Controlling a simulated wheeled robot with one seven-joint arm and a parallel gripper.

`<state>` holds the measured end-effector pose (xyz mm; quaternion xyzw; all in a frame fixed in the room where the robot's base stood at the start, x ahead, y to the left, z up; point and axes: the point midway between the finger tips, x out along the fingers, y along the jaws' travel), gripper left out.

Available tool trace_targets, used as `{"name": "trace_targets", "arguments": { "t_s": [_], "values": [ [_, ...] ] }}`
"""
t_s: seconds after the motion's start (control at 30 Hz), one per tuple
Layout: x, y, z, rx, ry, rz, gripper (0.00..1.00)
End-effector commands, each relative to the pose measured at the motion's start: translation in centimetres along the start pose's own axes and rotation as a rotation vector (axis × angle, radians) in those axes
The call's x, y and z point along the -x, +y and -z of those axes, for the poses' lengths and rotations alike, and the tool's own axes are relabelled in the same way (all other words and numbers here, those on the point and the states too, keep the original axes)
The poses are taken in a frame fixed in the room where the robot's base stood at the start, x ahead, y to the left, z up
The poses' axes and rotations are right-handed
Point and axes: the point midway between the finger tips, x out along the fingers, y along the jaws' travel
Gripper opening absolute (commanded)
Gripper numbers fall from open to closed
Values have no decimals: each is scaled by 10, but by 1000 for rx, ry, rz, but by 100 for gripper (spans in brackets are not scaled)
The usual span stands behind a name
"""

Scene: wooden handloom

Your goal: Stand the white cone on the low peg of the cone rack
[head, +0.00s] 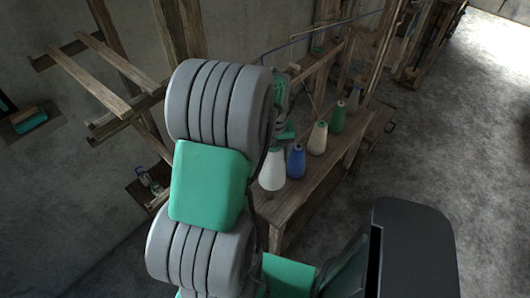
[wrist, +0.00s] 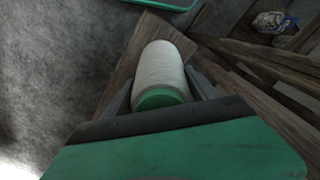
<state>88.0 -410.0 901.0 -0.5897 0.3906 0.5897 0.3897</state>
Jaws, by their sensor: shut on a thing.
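The white cone (head: 272,172) is at the near left end of the row of cones on the wooden bench in the head view. In the wrist view the white cone (wrist: 160,70) lies between the two fingers of my gripper (wrist: 160,98), its green tip towards the camera. My gripper is shut on it near the tip. In the head view my arm hides the fingers and part of the cone's top. Whether its base touches the bench is unclear. I cannot make out the cone rack or its low peg for certain.
On the bench (head: 310,187) stand a blue cone (head: 296,162), a cream cone (head: 317,139), a green cone (head: 337,119) and a grey cone (head: 353,101). A slatted wooden frame (head: 103,92) is at the left. Loom posts rise behind. The floor at right is clear.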

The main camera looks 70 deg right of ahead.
Motion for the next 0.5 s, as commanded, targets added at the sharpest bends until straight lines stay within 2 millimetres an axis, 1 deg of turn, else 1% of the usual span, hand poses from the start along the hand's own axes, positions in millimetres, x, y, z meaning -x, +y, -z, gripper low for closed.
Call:
{"name": "trace_targets", "arguments": {
  "t_s": [0.13,0.4,0.5],
  "values": [
    [-17,-5,1,12,0,0,0],
    [-54,-5,1,12,0,0,0],
    [-65,-4,1,11,0,0,0]
  ]
}}
